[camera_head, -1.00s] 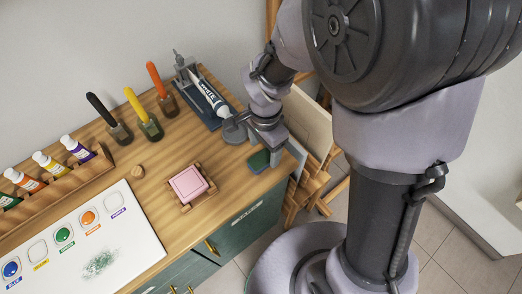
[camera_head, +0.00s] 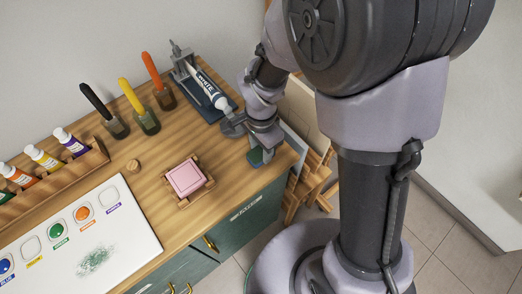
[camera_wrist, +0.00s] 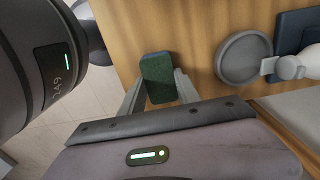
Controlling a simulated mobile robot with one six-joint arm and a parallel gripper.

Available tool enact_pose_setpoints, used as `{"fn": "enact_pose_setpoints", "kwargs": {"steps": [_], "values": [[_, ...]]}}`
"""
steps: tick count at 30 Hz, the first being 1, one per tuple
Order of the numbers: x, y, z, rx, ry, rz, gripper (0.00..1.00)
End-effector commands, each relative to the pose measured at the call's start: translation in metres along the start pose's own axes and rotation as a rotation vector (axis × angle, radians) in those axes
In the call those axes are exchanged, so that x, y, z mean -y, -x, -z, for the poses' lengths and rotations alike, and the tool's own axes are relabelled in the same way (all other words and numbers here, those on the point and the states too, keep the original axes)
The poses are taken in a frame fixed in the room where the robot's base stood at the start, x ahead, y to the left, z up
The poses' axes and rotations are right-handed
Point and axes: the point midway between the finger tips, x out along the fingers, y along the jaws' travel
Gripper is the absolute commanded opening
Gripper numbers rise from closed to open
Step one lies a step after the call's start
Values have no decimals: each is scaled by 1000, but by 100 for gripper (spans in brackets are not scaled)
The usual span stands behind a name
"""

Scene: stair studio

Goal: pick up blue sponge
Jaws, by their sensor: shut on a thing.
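The sponge (camera_wrist: 157,78) is a small block with a dark green face and a blue edge, between the fingers in the wrist view. It also shows as a small patch in the head view (camera_head: 255,159), near the right end of the wooden tabletop (camera_head: 228,150). My gripper (camera_wrist: 159,88) is shut on it, one finger on each side. In the head view my gripper (camera_head: 262,145) comes down over the sponge and hides part of it. I cannot tell whether the sponge touches the table.
A grey round dish (camera_wrist: 243,57) lies close beside the sponge. A white paint tube (camera_head: 208,90) rests on a dark stand behind. A pink block (camera_head: 186,179) sits in a wooden holder to the left. The table's front edge is close, with a wooden easel (camera_head: 311,180) beyond.

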Motion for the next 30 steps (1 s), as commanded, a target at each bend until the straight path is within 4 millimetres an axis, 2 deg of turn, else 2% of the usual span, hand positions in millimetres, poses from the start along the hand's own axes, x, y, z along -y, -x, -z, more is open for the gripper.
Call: {"fn": "enact_pose_setpoints", "kwargs": {"steps": [5,11,24,26,30], "values": [[0,12,0,-1,0,2,2],[0,42,0,0,-1,2,2],[-105,43,-28,-1,-1,3,2],[-105,36,-28,-3,1,7,2],[-113,35,-30,-3,2,6,2]]}}
